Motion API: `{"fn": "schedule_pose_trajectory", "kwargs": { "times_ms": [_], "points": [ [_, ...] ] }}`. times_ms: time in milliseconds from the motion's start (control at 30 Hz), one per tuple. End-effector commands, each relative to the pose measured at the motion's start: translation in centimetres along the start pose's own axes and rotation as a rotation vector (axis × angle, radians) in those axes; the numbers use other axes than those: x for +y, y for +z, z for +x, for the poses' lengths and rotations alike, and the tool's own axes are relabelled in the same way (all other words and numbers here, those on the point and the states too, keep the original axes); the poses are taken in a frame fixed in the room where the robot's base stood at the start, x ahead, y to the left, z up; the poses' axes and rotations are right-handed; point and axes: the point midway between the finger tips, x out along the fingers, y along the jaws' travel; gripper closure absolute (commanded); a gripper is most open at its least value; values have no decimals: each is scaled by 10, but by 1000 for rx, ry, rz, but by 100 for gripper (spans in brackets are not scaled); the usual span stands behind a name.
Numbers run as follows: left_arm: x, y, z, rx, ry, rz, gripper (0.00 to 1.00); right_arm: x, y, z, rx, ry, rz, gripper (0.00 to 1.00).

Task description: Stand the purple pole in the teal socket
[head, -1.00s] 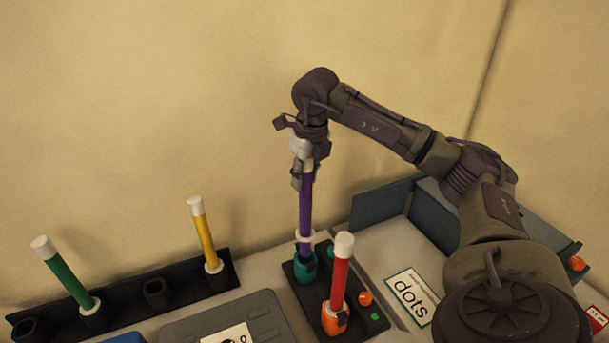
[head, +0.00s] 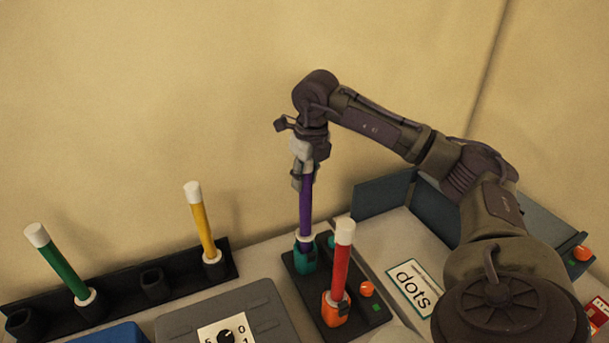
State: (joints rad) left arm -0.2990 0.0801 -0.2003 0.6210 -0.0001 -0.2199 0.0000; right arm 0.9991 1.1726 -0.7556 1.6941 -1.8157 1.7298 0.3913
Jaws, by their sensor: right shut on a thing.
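The purple pole (head: 306,204) is upright in the head view, its lower white collar at the mouth of the teal socket (head: 305,258). Its lower end is hidden, so I cannot tell how deep it sits. My right gripper (head: 303,176) is shut on the upper part of the pole, pointing down from above. The teal socket is on a dark base (head: 308,285). On the same base a red pole (head: 341,268) with a white top stands in an orange socket (head: 335,309). My left gripper is not in view.
A black rack (head: 119,290) at the left holds a green pole (head: 62,268) and a yellow pole (head: 201,223), with empty holders. A grey dial box (head: 260,305) is in front.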

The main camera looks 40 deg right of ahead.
Motion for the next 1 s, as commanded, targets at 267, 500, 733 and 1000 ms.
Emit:
{"fn": "schedule_pose_trajectory", "kwargs": {
  "times_ms": [267, 500, 733, 1000],
  "points": [
    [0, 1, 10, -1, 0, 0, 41, 0, -2, 13, -1, 0, 0, 100],
    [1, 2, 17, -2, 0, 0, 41, 0, -3, 22, -1, 0, 0, 100],
    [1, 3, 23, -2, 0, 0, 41, 0, -5, 31, 0, 0, 0, 100],
    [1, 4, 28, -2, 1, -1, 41, 0, -6, 38, -1, 0, 0, 100]
  ]
}}
